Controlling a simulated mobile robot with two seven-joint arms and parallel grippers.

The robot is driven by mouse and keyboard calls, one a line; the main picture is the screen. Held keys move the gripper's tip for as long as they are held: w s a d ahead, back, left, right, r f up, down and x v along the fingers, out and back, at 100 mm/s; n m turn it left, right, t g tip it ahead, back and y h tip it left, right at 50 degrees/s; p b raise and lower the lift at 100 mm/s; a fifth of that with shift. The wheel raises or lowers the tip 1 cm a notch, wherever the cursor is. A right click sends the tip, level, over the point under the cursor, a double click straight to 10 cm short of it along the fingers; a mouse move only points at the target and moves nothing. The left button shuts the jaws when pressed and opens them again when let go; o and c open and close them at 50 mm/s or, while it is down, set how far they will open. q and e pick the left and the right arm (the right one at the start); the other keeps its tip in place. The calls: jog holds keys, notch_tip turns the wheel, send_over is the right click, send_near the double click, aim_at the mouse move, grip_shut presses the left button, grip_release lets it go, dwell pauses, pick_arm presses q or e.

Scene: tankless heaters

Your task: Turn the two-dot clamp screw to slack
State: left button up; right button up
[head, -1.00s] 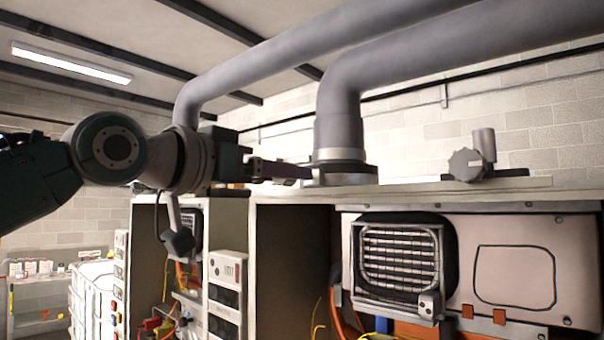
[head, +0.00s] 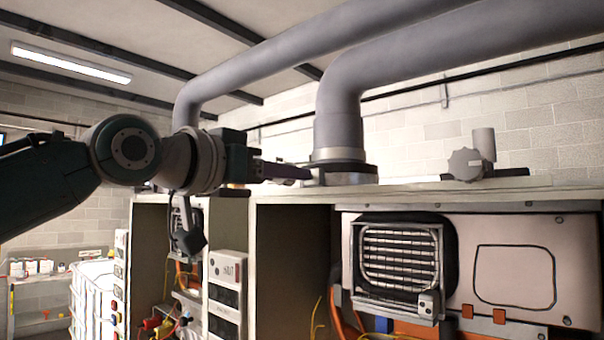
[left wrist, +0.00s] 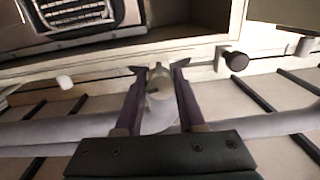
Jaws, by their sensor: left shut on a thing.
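My left gripper (head: 306,174) reaches in from the left to the collar (head: 338,167) at the foot of the nearer grey flue pipe (head: 345,115). In the left wrist view its two purple fingers (left wrist: 159,68) stand on either side of a small grey part (left wrist: 158,84), with the pipe behind. The gripper is shut on this part, which appears to be the clamp screw. The dots marking the screw cannot be made out, and its turned angle is not readable. My right gripper is in neither view.
A grey knob (head: 465,163) with a short upright stub stands on the cabinet top (head: 430,190) to the right. Below it is the open heater front with a grille (head: 400,260). A second grey pipe (head: 240,80) runs behind my wrist.

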pick_arm(q)
grip_shut()
jog(key=shift+n+b, duration=0.3)
jog(key=shift+n, duration=0.5)
jog(key=n, duration=0.2)
jog(key=shift+n, duration=0.4)
jog(key=o, duration=1)
grip_release()
jog(key=shift+c, duration=0.2)
